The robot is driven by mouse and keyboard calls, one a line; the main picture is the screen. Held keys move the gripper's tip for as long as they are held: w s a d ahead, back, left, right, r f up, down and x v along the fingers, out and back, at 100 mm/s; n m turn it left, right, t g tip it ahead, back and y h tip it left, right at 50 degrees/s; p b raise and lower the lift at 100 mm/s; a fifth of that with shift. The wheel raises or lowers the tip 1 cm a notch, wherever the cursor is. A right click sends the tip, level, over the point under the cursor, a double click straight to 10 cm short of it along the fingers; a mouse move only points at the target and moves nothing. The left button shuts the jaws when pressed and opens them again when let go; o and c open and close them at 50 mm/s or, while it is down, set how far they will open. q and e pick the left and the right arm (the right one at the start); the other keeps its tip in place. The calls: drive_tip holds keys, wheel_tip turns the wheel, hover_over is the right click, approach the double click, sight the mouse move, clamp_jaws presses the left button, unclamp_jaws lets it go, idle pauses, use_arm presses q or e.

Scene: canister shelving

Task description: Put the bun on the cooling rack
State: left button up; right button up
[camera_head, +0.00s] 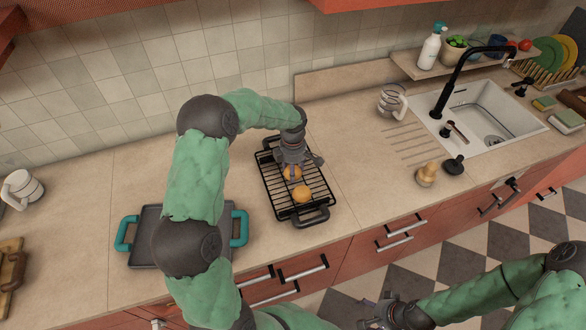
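The black wire cooling rack (268,186) sits on the counter in the middle of the head view. One golden bun (302,195) lies on its front part. A second bun (292,174) shows just behind it, directly under my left gripper (296,164), partly hidden by it. The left gripper points down over the rack. I cannot tell whether its fingers close on that bun or whether the bun touches the rack. My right gripper (374,313) is low at the bottom of the view, away from the counter top, with its fingers apart and nothing visible between them.
A glass jar (392,100), a wooden stamp-like item (427,174) and the sink (486,110) are to the right. Counter right of the rack is clear.

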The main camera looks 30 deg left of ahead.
use_arm(q)
drive_tip(key=shift+f, duration=0.15)
drive_tip(key=o, duration=1.2)
drive_tip(key=shift+c, duration=0.2)
wheel_tip(320, 180, up, 12)
drive_tip(key=shift+r+p, duration=0.2)
drive_tip(key=shift+p, duration=0.1)
